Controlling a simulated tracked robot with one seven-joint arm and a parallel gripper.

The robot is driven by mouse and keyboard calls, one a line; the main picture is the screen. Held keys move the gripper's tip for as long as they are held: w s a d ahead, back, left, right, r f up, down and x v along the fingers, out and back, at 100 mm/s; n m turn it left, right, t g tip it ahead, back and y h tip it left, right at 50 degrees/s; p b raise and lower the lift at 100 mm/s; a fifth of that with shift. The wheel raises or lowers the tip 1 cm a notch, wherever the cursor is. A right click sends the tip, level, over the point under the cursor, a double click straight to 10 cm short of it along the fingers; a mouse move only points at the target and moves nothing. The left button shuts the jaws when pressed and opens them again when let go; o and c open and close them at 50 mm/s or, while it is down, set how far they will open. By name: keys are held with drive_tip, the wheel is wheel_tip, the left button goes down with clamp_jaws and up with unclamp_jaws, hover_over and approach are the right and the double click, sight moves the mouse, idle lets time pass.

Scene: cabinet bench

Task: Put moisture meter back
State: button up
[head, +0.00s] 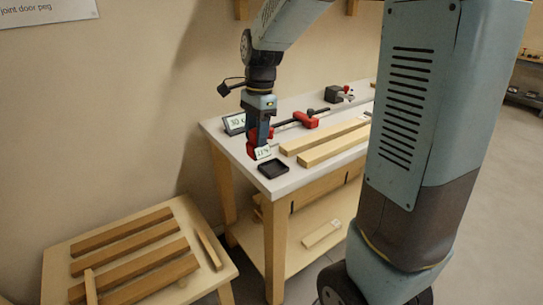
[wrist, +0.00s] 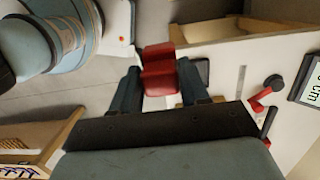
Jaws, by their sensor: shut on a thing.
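The moisture meter (head: 252,148) is red, with a small pale display reading about 11%. It also shows as a red body in the wrist view (wrist: 160,72). My gripper (head: 263,132) is shut on the meter, with one dark finger on each side of it. It holds the meter above the near left corner of the white bench, left of and close to a shallow black tray (head: 273,168). The tray looks empty. In the wrist view, part of the tray (wrist: 203,70) shows behind the right finger. The gap under the meter is hard to judge.
A display stand (head: 234,123) and a red-and-black clamp (head: 306,119) are behind the gripper. Wood strips (head: 333,147) lie to the right on the bench (head: 293,184). A low table (head: 62,252) with several wood strips stands at the lower left.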

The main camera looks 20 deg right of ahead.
drive_tip(key=w+d+f, duration=0.2)
drive_tip(key=w+f, duration=0.1)
drive_tip(key=f, duration=0.1)
drive_tip(key=w+d+f, duration=0.3)
drive_tip(key=f, duration=0.1)
drive_tip(key=w+d+f, duration=0.2)
drive_tip(key=w+f, duration=0.2)
drive_tip(key=shift+d+f, duration=0.15)
drive_tip(key=shift+d, duration=0.05)
drive_tip(key=shift+s, duration=0.1)
drive_tip(key=o, duration=1.2)
drive_tip(key=shift+c, duration=0.2)
